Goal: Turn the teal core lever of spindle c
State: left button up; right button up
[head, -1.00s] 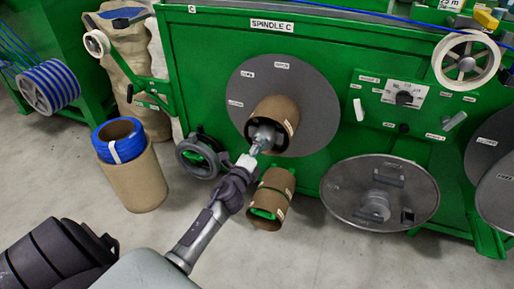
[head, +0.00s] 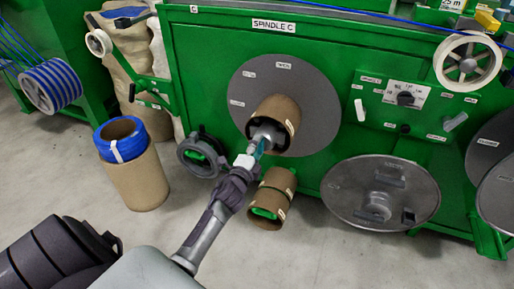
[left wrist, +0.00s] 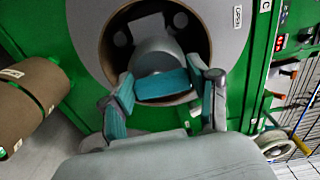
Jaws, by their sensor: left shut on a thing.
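The teal core lever (left wrist: 162,84) shows in the left wrist view as a short teal bar across the front of the grey hub, inside the brown cardboard core (head: 282,107) of spindle C. My left gripper (head: 257,150) is at the mouth of that core in the head view. In the left wrist view its teal-padded fingers stand on either side of the lever, shut on it. The lever is mostly hidden by the gripper in the head view. My right gripper is not in view.
The grey round flange (head: 318,95) stands behind the core on the green machine (head: 215,50). A handwheel (head: 198,157) is left of my gripper and a cardboard roll (head: 280,180) is below it. A cardboard tube with blue cable (head: 135,185) stands on the floor.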

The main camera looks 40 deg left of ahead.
pick_arm(q)
jog(key=shift+f, duration=0.1)
jog(key=o, duration=1.1)
jog(key=shift+o, duration=0.2)
jog(key=shift+s, duration=0.1)
jog(key=v, duration=1.1)
jog(key=shift+s+d, duration=0.2)
jog(key=shift+s, duration=0.2)
